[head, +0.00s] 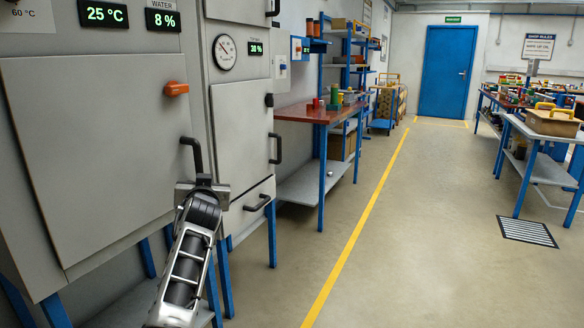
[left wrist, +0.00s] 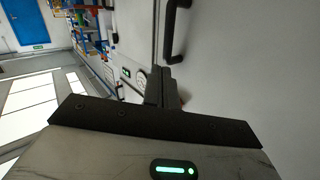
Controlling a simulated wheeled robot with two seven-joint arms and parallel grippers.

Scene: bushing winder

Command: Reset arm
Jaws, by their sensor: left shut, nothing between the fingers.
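My left arm comes up from the bottom of the head view. Its left gripper (head: 202,182) is in front of the grey cabinets, close to the black handle (head: 193,154) of the large door (head: 95,150). I cannot tell whether it touches that handle. In the left wrist view the two dark fingers (left wrist: 163,84) are together with nothing between them. A black handle (left wrist: 176,28) on a pale cabinet front shows beyond them, apart from the fingertips. My right gripper is not in view.
The large door has an orange knob (head: 176,89). A narrower cabinet (head: 240,125) with a gauge stands beside it, then a red-topped bench (head: 305,112). The aisle floor (head: 420,230) is clear. A table with a crate (head: 552,121) stands at right.

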